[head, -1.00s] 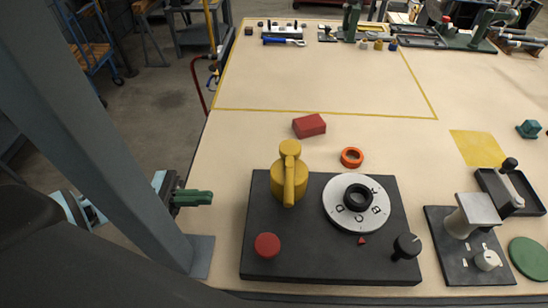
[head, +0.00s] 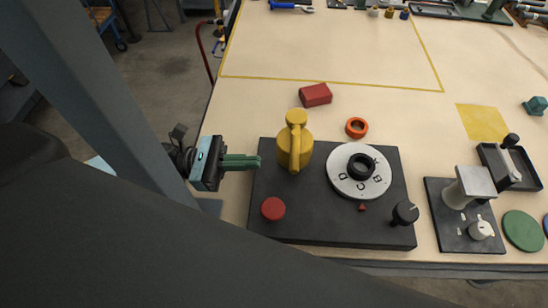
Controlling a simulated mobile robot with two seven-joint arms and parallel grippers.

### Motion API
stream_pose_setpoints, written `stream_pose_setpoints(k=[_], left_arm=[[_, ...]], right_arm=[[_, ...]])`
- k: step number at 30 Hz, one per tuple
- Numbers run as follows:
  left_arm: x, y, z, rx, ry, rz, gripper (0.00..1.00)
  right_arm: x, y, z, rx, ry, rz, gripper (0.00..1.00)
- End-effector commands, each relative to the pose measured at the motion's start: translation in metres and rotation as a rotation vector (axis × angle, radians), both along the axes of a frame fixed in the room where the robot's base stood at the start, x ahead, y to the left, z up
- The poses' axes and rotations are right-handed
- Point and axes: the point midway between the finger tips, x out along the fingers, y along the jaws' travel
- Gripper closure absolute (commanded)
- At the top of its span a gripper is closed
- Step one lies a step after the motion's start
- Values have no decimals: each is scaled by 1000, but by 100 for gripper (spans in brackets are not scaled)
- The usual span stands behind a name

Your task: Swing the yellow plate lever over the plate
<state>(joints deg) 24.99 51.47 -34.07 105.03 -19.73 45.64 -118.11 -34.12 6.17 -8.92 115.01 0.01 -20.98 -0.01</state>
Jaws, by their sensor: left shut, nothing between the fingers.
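The yellow plate lever (head: 296,146) stands on the back left of a black base plate (head: 325,222). Its arm points toward the front of the plate, toward me. A white lettered dial (head: 343,180) with a black hub sits to the right of the lever. My left gripper (head: 257,161) is shut and empty, with its green fingers pointing right, just left of the lever and apart from it. The fingertips are near the plate's left edge. My right gripper is not in view.
On the plate are a red button (head: 273,208) and a black knob (head: 405,212). Behind it lie a red block (head: 316,94) and an orange ring (head: 357,128). At right are a second black plate (head: 456,233) and a green disc (head: 523,230). A grey post (head: 110,95) rises at left.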

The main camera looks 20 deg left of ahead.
Motion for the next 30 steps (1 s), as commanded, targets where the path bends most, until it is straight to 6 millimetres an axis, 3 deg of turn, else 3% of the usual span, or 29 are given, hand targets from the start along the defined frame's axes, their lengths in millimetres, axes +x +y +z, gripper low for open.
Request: stream_pose_setpoints(k=[3, 10, 30], left_arm=[[7, -21, 9, -2, -7, -2, 100], [14, -47, 11, -1, -4, 0, 100], [14, -64, 8, -5, 2, -1, 100]], right_arm=[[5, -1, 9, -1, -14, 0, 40], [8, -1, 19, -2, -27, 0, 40], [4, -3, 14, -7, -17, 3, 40]])
